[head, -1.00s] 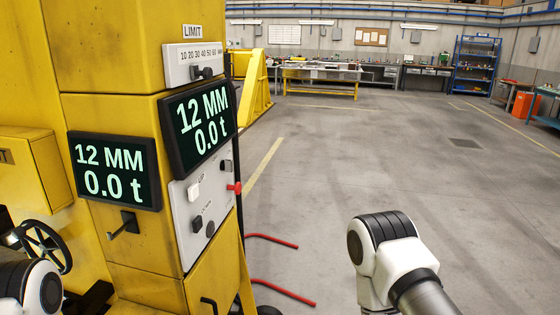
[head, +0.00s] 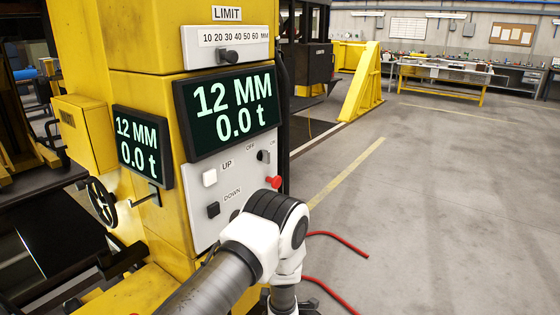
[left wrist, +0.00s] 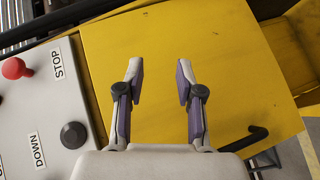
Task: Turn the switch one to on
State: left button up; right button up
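A small grey-and-black rotary switch (head: 263,156) sits at the upper right of the grey control panel (head: 206,237) on the yellow machine. An OFF label stands above it; its exact setting is too small to tell. My left arm reaches up in front of the panel's lower part in the head view, with its gripper out of sight there. In the left wrist view my left gripper (left wrist: 158,80) is open and empty, facing bare yellow metal beside the panel. The red STOP button (left wrist: 14,68) and dark DOWN button (left wrist: 74,135) lie left of it. My right gripper is not in view.
A large display (head: 228,108) reads 12 MM and 0.0 t, with a smaller matching display (head: 137,145) to its left. A LIMIT slider (head: 228,57) is above. A handwheel (head: 101,201) is at left.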

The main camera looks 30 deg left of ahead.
pick_arm(q)
jog(key=w+a+r+n+t+y+b, duration=0.1)
jog(key=w+a+r+n+y, duration=0.1)
jog(key=w+r+n+y, duration=0.45)
jog(key=n+g+y+b, duration=0.5)
jog(key=n+g+y, duration=0.45)
jog(key=n, duration=1.45)
send_near(270, 156)
jog(key=a+r+g+h, duration=0.1)
jog(key=g+h, duration=0.1)
jog(key=p+x, duration=0.1)
jog(key=x, duration=0.1)
jog(key=r+p+x, duration=0.1)
jog(key=x, duration=0.2)
jog(key=p+x, duration=0.1)
jog(key=x, duration=0.2)
jog(key=shift+w+d+r+p, duration=0.25)
jog(key=shift+p, duration=0.05)
jog(key=shift+a, duration=0.2)
jog(key=shift+w, duration=0.1)
jog(key=shift+c, duration=1.4)
grip_shut()
